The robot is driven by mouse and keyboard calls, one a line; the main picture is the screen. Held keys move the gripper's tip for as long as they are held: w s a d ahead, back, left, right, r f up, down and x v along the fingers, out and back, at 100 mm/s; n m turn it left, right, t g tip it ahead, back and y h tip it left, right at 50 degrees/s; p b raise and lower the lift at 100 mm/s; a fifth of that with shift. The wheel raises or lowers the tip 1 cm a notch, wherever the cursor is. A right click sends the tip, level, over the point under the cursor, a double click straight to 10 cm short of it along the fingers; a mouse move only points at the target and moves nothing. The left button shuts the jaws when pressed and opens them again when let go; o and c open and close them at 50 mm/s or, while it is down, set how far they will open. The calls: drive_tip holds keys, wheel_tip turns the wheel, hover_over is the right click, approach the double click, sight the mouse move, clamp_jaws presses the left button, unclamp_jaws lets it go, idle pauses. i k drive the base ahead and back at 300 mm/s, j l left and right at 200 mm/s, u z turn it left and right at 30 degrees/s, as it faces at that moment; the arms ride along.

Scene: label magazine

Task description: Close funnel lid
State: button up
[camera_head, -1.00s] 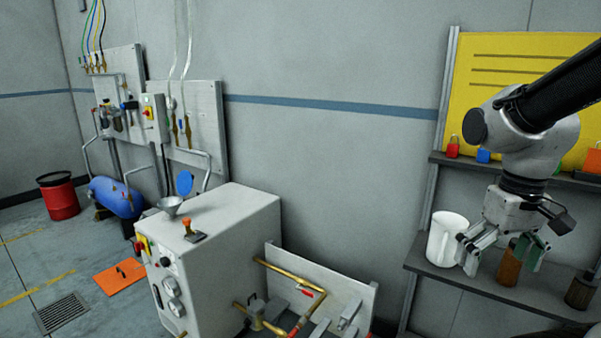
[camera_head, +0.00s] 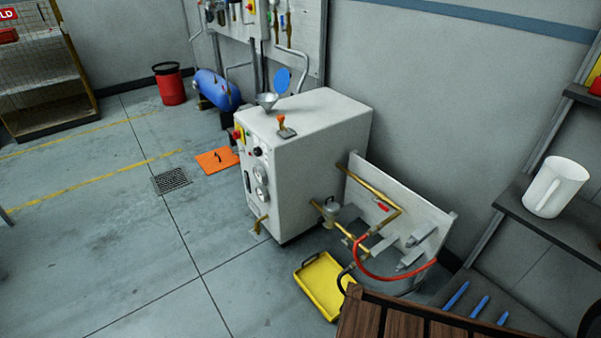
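A grey metal funnel (camera_head: 267,101) stands on the top back-left corner of the white machine cabinet (camera_head: 325,108). A round blue disc, which looks like the funnel's lid (camera_head: 283,81), stands upright above and behind the funnel, so the funnel's mouth is uncovered. Whether the lid touches the funnel is too small to tell. My gripper is not in view.
An orange-handled valve or switch (camera_head: 284,124) sits on the cabinet top near the funnel. A yellow tray (camera_head: 322,286) lies on the floor in front. Brass pipes and a red hose (camera_head: 375,277) stick out at right. The floor at left is mostly open.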

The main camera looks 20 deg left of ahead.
sight(282, 79)
drive_tip(key=k+j, duration=0.1)
drive_tip(key=j, duration=0.95)
drive_tip(key=k+j, duration=0.1)
drive_tip(key=j, duration=0.9)
drive_tip(key=i+j, duration=0.45)
drive_tip(key=j, duration=0.15)
drive_tip(key=i+j, duration=0.7)
drive_tip(key=i+j+u, duration=0.05)
